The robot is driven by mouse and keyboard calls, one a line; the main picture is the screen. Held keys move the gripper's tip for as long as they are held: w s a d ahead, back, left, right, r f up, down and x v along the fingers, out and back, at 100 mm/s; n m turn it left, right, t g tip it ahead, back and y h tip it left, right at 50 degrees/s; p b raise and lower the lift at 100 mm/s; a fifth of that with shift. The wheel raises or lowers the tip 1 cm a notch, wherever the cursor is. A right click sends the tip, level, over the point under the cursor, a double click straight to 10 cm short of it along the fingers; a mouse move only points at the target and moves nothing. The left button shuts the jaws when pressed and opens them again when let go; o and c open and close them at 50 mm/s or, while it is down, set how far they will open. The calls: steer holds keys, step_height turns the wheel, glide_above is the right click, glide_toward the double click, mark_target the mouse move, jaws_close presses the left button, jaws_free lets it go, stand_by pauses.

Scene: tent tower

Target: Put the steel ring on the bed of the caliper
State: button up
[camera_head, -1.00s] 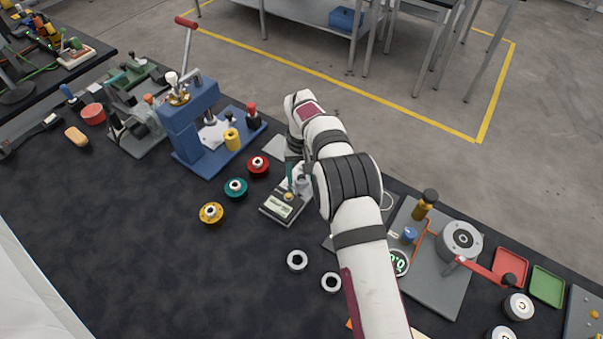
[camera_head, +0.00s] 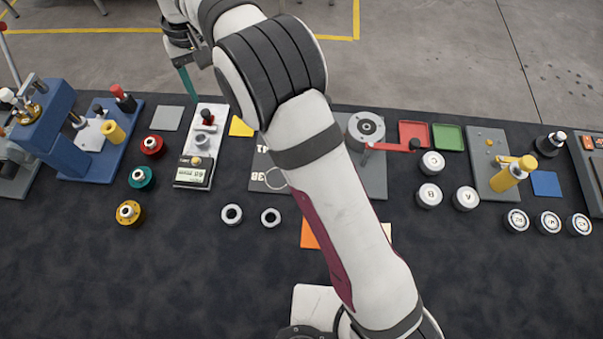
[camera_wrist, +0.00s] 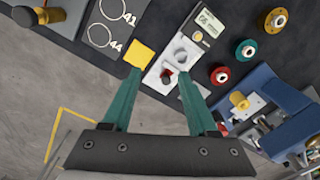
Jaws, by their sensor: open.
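The caliper (camera_head: 190,172), a pale device with a display and a red-topped knob, stands upright to my view on the dark mat. It also shows in the wrist view (camera_wrist: 207,25). A grey steel ring (camera_head: 203,139) sits on its bed, near the red knob; the wrist view shows this ring (camera_wrist: 182,57) too. Two more steel rings, one (camera_head: 232,214) and another (camera_head: 271,217), lie flat on the mat in front. My gripper (camera_wrist: 160,73) is open, with nothing between its green fingers, above the far end of the caliper and apart from the ring.
Red (camera_head: 152,146), green (camera_head: 141,178) and yellow (camera_head: 129,213) round pieces stand left of the caliper. A blue press (camera_head: 50,125) stands farther left. A yellow plate (camera_head: 240,127) lies right of the caliper. The front of the mat is mostly clear.

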steer(key=s+d+r+m, duration=0.2)
steer(key=s+d+r, duration=0.15)
steer(key=d, duration=0.45)
steer(key=s+d+r+m, duration=0.2)
steer(key=d+r+m, duration=0.15)
steer(key=d, duration=0.55)
steer(key=s+d+f+m, duration=0.1)
steer(key=s+d+m, duration=0.1)
steer(key=s+d, duration=0.2)
steer(key=s+d+f+m+y, duration=0.1)
steer(key=s+d, duration=0.3)
steer(key=s, duration=0.6)
steer(key=s+d+f+m, duration=0.2)
steer(key=s+d+m, duration=0.1)
steer(key=s, duration=0.4)
steer(key=shift+d+y, duration=0.3)
steer(key=shift+d, duration=0.1)
